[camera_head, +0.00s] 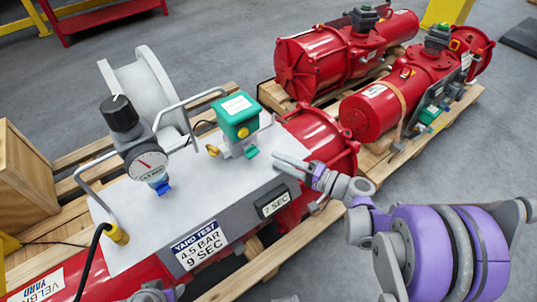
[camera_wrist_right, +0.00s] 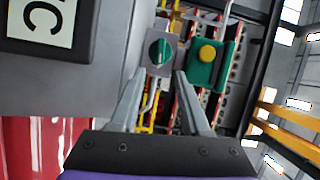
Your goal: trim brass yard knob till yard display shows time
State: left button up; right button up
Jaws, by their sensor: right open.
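A brass-coloured knob (camera_head: 212,150) sticks out on the left of the small valve block under a green box (camera_head: 238,116) on the grey panel. The yard display (camera_head: 275,203) on the panel's front face seems to read 7 SEC; its first character is small. The display's edge also shows in the right wrist view (camera_wrist_right: 40,22). My right gripper (camera_head: 277,163) is open and empty, to the right of the valve block. I cannot see my left gripper.
A sign (camera_head: 199,246) reads YARD TEST 4.5 BAR 9 SEC. A pressure gauge (camera_head: 149,163), a black knob (camera_head: 120,115) and bent metal rails stand on the panel's left. Red actuators (camera_head: 325,62) lie on pallets behind. A wooden crate (camera_head: 22,178) stands at left.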

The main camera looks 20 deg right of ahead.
pick_arm(q)
jog(key=shift+r, duration=0.3)
pick_arm(e)
jog(key=v, duration=0.5)
